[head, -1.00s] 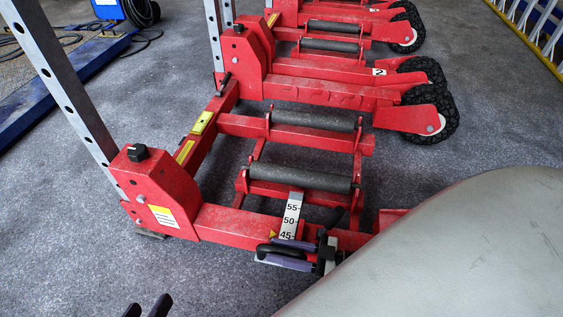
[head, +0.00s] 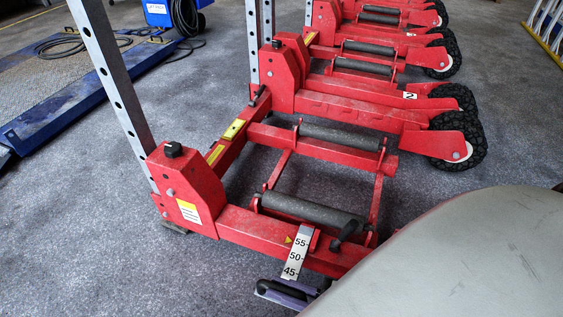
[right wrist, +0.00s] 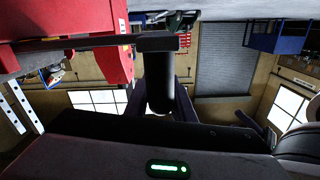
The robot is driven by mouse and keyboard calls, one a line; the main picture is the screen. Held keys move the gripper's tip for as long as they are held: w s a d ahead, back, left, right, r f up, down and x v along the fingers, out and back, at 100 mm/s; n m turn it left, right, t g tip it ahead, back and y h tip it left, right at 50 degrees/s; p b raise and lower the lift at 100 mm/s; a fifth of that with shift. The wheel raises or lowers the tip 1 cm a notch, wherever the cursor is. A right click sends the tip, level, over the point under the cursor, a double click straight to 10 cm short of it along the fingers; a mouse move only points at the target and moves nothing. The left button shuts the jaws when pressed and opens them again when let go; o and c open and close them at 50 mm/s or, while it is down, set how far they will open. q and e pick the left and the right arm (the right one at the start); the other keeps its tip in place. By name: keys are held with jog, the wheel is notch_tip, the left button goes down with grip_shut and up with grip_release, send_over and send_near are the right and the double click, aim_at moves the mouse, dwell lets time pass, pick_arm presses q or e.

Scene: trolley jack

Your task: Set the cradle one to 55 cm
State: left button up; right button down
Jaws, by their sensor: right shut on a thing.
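Cradle one is the nearest red frame, with a near roller (head: 312,211) and a far roller (head: 341,135). Its white scale (head: 297,257) lies across the near red beam (head: 240,226) and shows 55, 50 and 45. The yellow pointer (head: 289,240) sits beside the scale at about the 55 mark. My right gripper (head: 284,292) is at the scale's near end, partly hidden by my arm. In the right wrist view it is shut on a dark round handle (right wrist: 158,95). A black lever (head: 346,232) stands right of the scale. My left gripper is out of view.
Cradle two, with its number plate (head: 410,96), and further red cradles stand behind. A perforated post (head: 112,90) rises at left. A blue platform (head: 80,85) lies at far left. The floor at lower left is clear.

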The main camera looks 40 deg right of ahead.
jog(key=shift+s+a, duration=0.35)
jog(key=shift+s, duration=0.05)
jog(key=shift+a, duration=0.1)
jog(key=c, duration=1.6)
grip_release()
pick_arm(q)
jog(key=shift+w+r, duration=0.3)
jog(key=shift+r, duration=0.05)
pick_arm(e)
jog(key=shift+o, duration=0.2)
jog(key=shift+w+d, duration=0.1)
jog(key=shift+d, duration=0.1)
